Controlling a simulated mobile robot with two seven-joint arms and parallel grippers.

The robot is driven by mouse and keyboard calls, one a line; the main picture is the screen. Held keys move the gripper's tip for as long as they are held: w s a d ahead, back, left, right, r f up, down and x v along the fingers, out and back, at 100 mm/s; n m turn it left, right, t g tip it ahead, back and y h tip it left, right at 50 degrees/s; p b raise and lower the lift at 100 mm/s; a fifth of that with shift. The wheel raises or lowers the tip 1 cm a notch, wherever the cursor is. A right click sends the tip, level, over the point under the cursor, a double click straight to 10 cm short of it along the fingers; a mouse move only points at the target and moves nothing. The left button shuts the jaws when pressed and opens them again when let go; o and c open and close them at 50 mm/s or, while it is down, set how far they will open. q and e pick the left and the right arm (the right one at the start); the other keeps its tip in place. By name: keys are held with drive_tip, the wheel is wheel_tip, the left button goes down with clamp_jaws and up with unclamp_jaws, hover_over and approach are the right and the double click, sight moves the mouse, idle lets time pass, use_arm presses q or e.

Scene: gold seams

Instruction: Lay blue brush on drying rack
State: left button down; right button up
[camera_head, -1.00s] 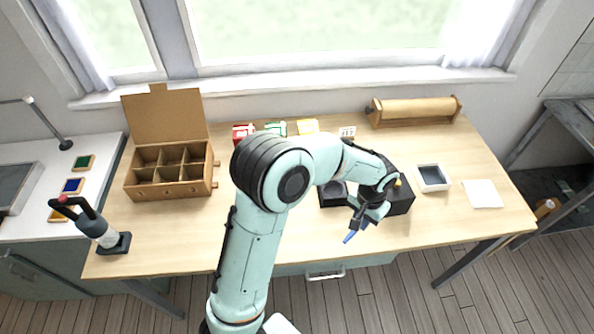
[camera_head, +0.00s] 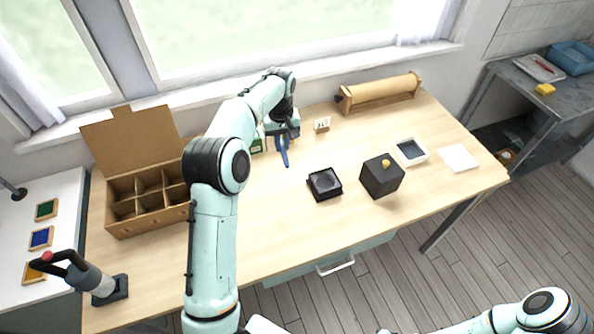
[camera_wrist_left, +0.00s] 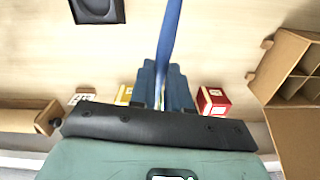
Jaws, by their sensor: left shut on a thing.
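My left gripper (camera_head: 283,134) is shut on the blue brush (camera_head: 284,156), over the back middle of the wooden table. The brush's thin blue shaft points toward the front of the table. In the left wrist view the brush (camera_wrist_left: 169,38) rises from between the fingers of the gripper (camera_wrist_left: 165,85). A small white block with dark marks (camera_head: 322,124) stands just right of the gripper; I cannot tell whether it is the drying rack. My right gripper is out of view.
A compartment box (camera_head: 150,207) with its lid up stands left. A black dish (camera_head: 324,183), a black box (camera_head: 382,180) with a yellow knob, a white tray (camera_head: 425,157) and a paper sheet (camera_head: 458,158) lie right. A paper roll (camera_head: 380,92) lies behind. The front middle is clear.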

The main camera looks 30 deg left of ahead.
use_arm(q)
drive_tip(key=a+r+n, duration=0.1)
drive_tip(key=a, duration=0.2)
drive_tip(key=b, duration=0.1)
hover_over(276, 180)
drive_tip(key=shift+n, duration=0.4)
wheel_tip(276, 180, down, 14)
drive_tip(key=shift+s+f, duration=0.15)
drive_tip(key=shift+f, duration=2.5)
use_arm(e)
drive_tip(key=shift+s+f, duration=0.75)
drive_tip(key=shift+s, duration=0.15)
use_arm(q)
drive_tip(key=shift+f, duration=0.2)
drive_tip(key=c, duration=1.1)
unclamp_jaws()
